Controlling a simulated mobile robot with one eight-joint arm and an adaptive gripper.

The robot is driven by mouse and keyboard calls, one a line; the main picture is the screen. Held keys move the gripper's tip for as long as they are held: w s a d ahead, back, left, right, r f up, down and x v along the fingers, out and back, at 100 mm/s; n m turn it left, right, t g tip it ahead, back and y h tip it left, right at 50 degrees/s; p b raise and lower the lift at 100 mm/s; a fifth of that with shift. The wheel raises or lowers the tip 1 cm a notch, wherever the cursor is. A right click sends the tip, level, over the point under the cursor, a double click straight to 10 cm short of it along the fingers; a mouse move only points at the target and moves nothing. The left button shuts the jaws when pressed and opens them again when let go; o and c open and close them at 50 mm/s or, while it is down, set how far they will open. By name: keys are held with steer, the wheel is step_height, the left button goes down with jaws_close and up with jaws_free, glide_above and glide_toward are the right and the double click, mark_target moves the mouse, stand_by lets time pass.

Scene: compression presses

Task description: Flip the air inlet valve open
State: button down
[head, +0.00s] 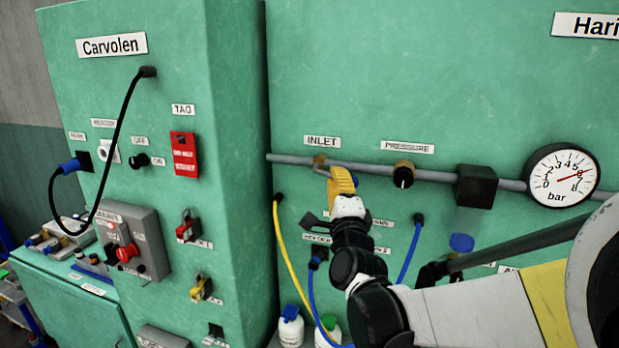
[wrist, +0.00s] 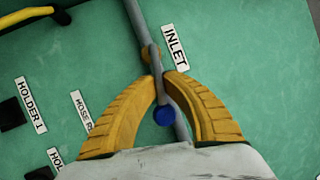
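The air inlet valve (head: 320,160) is a small brass body on the grey pipe, below the INLET label. In the wrist view the brass body (wrist: 150,53) lies just beyond my fingertips. Its grey lever (head: 322,172) runs close along the pipe and ends in a blue knob (wrist: 165,116). My gripper (head: 334,178) has two curved yellow fingers. In the wrist view my gripper (wrist: 159,77) has its tips drawn in on either side of the lever, seemingly touching it, with the knob between the fingers.
The grey pipe (head: 285,159) runs right to a brass pressure regulator (head: 403,174), a black block (head: 477,186) and a round gauge (head: 563,176). Yellow (head: 287,255) and blue (head: 408,252) hoses hang below. A green cabinet (head: 230,150) juts out at the left.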

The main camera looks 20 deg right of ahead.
steer(key=shift+d+r+n+y+p, duration=0.1)
steer(key=shift+r+n+y+p, duration=0.2)
steer(key=shift+r+n+p, duration=0.35)
steer(key=shift+r+n+g+p, duration=0.1)
steer(key=shift+n+g+p, duration=0.3)
steer(key=shift+n+p, duration=0.35)
steer(key=c, duration=1.5)
jaws_free()
steer(key=shift+c, duration=0.2)
steer(key=shift+s, duration=0.1)
steer(key=v, duration=1.2)
steer(key=shift+d, duration=0.1)
